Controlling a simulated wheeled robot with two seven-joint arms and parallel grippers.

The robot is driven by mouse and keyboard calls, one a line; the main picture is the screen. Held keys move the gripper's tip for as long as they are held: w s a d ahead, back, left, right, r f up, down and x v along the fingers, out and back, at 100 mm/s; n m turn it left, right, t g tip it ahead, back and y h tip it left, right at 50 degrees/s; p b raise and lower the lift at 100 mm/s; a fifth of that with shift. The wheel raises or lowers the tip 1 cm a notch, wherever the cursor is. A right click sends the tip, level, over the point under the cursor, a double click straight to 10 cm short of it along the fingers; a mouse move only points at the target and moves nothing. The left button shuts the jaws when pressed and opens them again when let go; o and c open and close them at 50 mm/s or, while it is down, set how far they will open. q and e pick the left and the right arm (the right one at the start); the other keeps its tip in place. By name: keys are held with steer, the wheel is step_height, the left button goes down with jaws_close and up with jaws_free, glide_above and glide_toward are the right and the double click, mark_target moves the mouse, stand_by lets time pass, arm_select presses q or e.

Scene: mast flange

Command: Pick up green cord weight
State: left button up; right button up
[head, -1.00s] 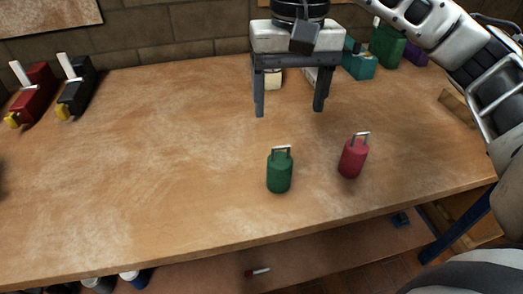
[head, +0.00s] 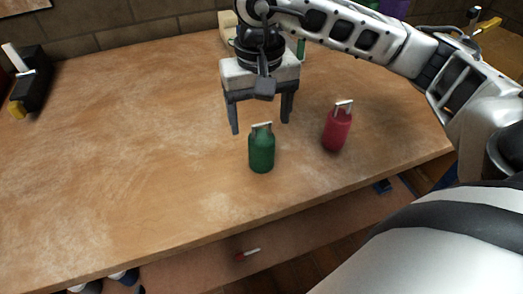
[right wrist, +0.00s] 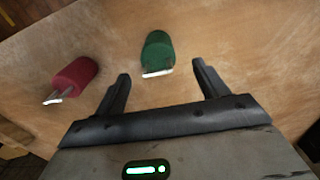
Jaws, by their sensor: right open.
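The green cord weight (head: 261,152) is a small green cylinder with a pale metal handle on top. It stands upright on the wooden bench. My right gripper (head: 260,128) is open and empty, just behind and above it in the head view, with its fingers pointing down. In the right wrist view the green weight (right wrist: 157,50) lies ahead of and between the two open fingers (right wrist: 163,82), apart from them. My left gripper is not in view.
A red weight (head: 337,129) with a similar handle stands to the right of the green one; it also shows in the right wrist view (right wrist: 74,78). A black tool with a yellow tip (head: 30,90) is at the far left. The bench (head: 130,150) is clear on the left.

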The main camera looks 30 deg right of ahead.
mark_target(262, 137)
step_height(262, 137, down, 4)
steer(key=shift+s+d+f, duration=0.1)
jaws_close()
stand_by(0.4)
